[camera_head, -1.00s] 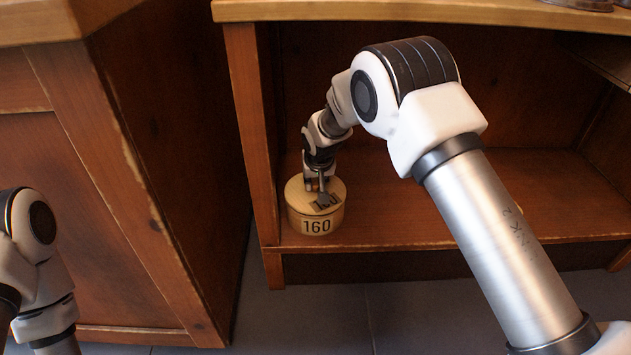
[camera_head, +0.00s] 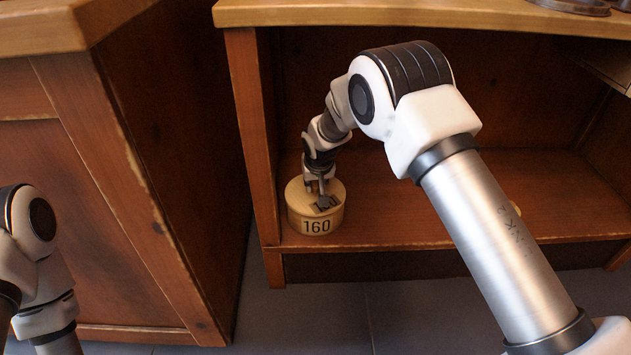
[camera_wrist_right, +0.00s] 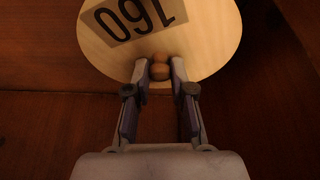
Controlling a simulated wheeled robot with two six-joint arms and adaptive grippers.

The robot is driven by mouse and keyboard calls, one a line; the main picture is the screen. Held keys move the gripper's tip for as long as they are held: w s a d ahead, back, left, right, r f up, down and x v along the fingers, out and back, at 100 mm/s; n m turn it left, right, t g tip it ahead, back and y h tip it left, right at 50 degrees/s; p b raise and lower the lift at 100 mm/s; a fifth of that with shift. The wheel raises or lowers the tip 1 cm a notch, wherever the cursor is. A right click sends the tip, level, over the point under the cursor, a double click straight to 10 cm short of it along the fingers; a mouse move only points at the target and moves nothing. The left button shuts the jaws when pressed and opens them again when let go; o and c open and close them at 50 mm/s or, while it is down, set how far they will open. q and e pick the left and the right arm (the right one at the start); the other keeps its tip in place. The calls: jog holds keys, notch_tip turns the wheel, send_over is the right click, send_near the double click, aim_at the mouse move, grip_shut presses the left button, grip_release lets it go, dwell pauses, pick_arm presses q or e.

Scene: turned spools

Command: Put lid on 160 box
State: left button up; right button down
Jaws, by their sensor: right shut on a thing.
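The 160 box (camera_head: 316,226) is a round pale wooden box with a black "160" label on its side. It stands at the left front of the lower shelf. The round wooden lid (camera_head: 298,192) lies over the top of the box, and I cannot tell whether it is fully seated. In the right wrist view the lid (camera_wrist_right: 215,40) shows its own "160" label and a small turned knob (camera_wrist_right: 160,68). My right gripper (camera_head: 321,192) points down at the lid, its fingers shut on the knob. My left gripper is out of view; only part of the left arm shows.
The wooden shelf (camera_head: 400,215) has a side panel (camera_head: 250,130) close left of the box and a top board (camera_head: 420,12) above my right arm. A cabinet (camera_head: 120,190) stands at left.

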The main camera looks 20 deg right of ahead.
jog(key=c, duration=0.5)
grip_release()
dwell(0.4)
jog(key=shift+r+p, duration=0.75)
jog(key=shift+p, duration=0.1)
